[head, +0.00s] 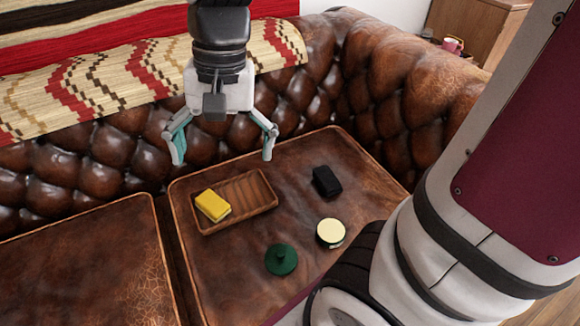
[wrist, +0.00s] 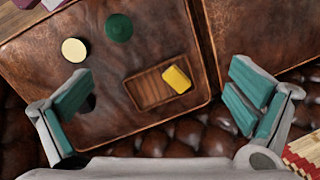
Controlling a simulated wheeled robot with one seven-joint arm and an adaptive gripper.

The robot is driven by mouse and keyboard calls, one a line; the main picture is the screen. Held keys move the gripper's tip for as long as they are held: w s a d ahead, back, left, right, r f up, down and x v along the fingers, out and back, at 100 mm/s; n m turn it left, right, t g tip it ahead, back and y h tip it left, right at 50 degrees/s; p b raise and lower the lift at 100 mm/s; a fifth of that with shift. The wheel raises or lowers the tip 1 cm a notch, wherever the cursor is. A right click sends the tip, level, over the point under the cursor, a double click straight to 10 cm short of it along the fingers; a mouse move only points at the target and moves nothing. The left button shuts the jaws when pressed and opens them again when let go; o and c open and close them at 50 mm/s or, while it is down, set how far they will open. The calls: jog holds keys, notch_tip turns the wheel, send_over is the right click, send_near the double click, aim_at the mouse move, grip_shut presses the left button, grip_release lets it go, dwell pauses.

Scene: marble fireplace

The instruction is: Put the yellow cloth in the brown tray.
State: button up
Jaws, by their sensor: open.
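The yellow cloth (head: 213,205), a small folded block shape, lies in the left end of the brown tray (head: 262,204) on the leather sofa seat. In the wrist view the cloth (wrist: 177,79) rests inside the right end of the slatted tray (wrist: 143,94). My gripper (head: 221,155) is open and empty, with its teal-padded fingers spread. It hangs above the seat near the sofa back, apart from the tray and cloth. The wrist view shows both fingers (wrist: 161,108) wide apart, with the tray between and below them.
A black block (head: 326,181) lies right of the tray. A round pale-yellow-topped object (head: 331,233) and a dark green round lid-like object (head: 281,259) are in front of it. The tufted sofa back (head: 110,155) rises behind, draped with a patterned blanket (head: 95,95). The left cushion (head: 90,265) is bare.

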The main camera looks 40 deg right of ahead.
jog(key=s+d+r+n+h, duration=0.1)
jog(key=s+n, duration=0.5)
jog(key=s, duration=1.2)
jog(key=shift+d+r+n+h, duration=0.35)
jog(key=shift+d+r, duration=0.45)
jog(key=shift+d, duration=0.35)
notch_tip(320, 180, up, 29)
jog(key=t+p, duration=0.4)
jog(key=p, duration=2.3)
jog(key=shift+d, duration=0.3)
